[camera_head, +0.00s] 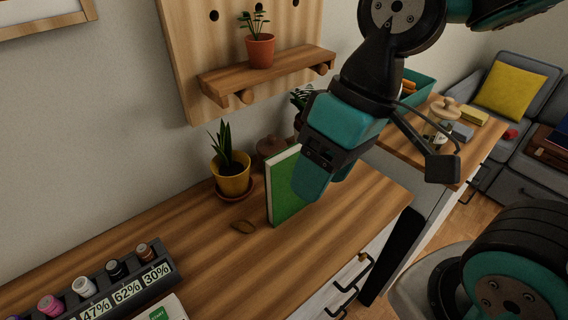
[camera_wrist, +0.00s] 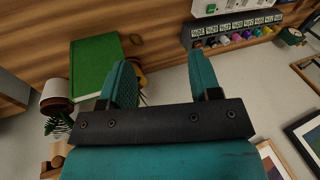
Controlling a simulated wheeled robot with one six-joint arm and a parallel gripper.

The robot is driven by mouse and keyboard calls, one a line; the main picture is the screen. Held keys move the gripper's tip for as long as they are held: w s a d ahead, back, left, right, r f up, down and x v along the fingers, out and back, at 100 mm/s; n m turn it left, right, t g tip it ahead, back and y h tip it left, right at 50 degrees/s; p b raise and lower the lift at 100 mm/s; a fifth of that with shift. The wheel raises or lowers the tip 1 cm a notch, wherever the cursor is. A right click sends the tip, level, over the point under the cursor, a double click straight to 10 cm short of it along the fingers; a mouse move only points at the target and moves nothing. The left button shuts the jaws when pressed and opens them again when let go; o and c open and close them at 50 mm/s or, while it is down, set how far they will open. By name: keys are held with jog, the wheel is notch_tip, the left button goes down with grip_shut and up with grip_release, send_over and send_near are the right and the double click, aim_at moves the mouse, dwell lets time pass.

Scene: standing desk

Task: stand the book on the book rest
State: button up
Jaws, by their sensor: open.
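My gripper (camera_head: 324,180) is open, close to the book's right side in the head view, and one finger hides part of the book. In the wrist view my two fingers (camera_wrist: 160,78) are spread with nothing between them. I cannot tell whether a finger touches the book. I cannot make out a separate book rest.
A yellow potted plant (camera_head: 232,176) stands behind the book on the left. A bottle rack (camera_head: 110,290) sits at the front left. A wooden shelf (camera_head: 268,72) with a potted plant hangs above.

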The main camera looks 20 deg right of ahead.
jog(key=w+d+r+m+p, duration=0.2)
jog(key=w+m+p, duration=0.2)
jog(key=w, duration=0.1)
jog(key=w+d+r+m+p, duration=0.1)
jog(key=w+r+m+p, duration=0.2)
jog(key=w+m, duration=0.25)
jog(key=m+g+p, duration=0.1)
jog(key=m+p, duration=0.6)
jog(key=m, duration=0.4)
send_near(297, 148)
jog(key=shift+n, duration=0.25)
jog(key=p+x, duration=0.2)
jog(key=x, duration=0.5)
jog(key=shift+w, duration=0.1)
jog(key=p+x, duration=0.2)
jog(key=x, duration=0.2)
jog(key=shift+a+f+p, duration=0.15)
jog(key=shift+p, duration=0.25)
jog(key=shift+a+f, duration=0.15)
jog(key=shift+f, duration=0.35)
jog(key=shift+f, duration=0.1)
grip_shut()
